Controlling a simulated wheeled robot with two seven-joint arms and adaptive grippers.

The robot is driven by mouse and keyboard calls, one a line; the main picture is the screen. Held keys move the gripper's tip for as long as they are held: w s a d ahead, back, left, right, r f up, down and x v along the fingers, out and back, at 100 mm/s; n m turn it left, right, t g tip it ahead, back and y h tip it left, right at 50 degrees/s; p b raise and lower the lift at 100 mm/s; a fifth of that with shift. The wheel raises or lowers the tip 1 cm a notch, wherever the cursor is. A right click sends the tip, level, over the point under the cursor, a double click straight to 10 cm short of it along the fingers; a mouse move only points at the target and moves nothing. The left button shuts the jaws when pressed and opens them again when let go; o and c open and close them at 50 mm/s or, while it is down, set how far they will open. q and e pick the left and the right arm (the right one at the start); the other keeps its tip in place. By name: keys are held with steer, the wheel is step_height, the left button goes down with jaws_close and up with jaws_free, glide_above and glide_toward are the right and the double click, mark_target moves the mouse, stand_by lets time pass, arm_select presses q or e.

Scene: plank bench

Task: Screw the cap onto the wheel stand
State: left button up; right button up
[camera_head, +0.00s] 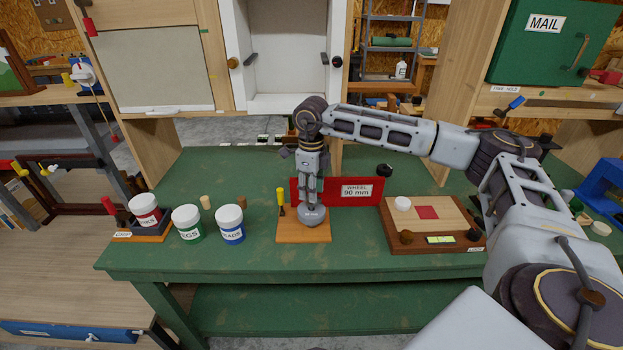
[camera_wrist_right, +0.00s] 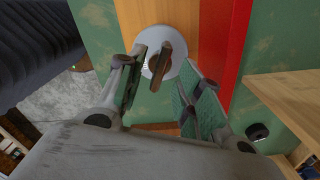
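The wheel stand is a wooden base (camera_head: 290,234) with a red panel behind it labelled "WHEEL 90 mm" (camera_head: 333,191). A round grey piece (camera_head: 311,218) sits on the base. In the right wrist view it is a pale disc (camera_wrist_right: 184,35) with a brown, elongated knob (camera_wrist_right: 168,60) across its middle. I cannot tell whether this is the cap. My right gripper (camera_head: 311,205) points down right over the disc. Its fingers (camera_wrist_right: 166,68) are apart on either side of the knob, with a gap showing. My left gripper is out of view.
Several labelled white-lidded jars (camera_head: 187,223) stand left on the green bench (camera_head: 262,172). A cabinet (camera_head: 287,60) stands behind.

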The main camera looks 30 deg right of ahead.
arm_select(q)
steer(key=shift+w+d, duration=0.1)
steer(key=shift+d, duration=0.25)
arm_select(e)
steer(key=shift+f, duration=0.7)
steer(key=shift+c, duration=0.4)
jaws_close()
steer(key=shift+m, duration=1.2)
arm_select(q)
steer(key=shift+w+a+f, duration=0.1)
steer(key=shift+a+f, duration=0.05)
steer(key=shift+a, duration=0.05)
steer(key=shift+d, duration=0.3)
arm_select(e)
steer(key=shift+m, duration=0.4)
